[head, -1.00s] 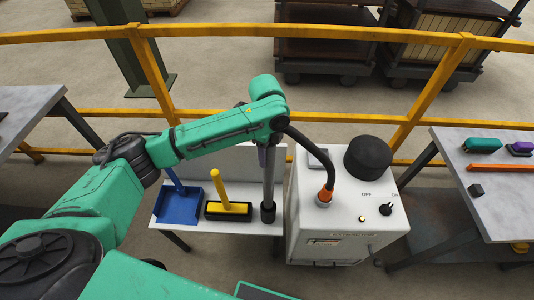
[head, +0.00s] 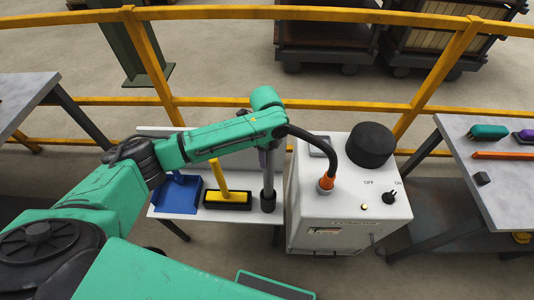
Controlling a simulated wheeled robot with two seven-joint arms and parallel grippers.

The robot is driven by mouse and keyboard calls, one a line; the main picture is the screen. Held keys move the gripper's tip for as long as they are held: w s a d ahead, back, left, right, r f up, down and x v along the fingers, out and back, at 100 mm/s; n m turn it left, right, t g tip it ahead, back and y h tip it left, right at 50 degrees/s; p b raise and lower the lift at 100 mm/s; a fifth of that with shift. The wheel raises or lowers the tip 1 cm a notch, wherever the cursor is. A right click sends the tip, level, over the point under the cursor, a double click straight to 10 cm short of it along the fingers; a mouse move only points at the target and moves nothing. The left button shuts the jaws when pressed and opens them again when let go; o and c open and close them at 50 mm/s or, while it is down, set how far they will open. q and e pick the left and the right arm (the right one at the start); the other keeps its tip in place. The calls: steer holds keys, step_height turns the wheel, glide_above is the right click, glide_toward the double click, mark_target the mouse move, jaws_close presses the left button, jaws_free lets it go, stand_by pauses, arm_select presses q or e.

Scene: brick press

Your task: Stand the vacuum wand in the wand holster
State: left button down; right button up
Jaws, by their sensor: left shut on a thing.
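The vacuum wand (head: 268,178) is a grey tube standing about upright at the right end of the small white table. A dark hose (head: 318,141) runs from near its top to an orange collar on the white extractor box. A black cup-like piece (head: 268,203) is around the wand's foot; I cannot tell whether this is the wand holster or the wand's own end. My left gripper (head: 267,149) is at the upper part of the wand and shut on it, mostly hidden under my wrist. My right gripper is not in view.
A blue dustpan (head: 179,196) and a yellow-handled brush (head: 228,200) stand left of the wand. The white extractor box (head: 345,235) with knobs is close on its right. A yellow railing (head: 350,104) runs behind. A grey workbench (head: 500,190) stands at the right.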

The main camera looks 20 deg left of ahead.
arm_select(q)
steer(key=shift+c, duration=1.4)
jaws_free()
step_height(320, 180, up, 15)
steer(key=shift+f+b, duration=0.15)
steer(key=shift+b, duration=0.75)
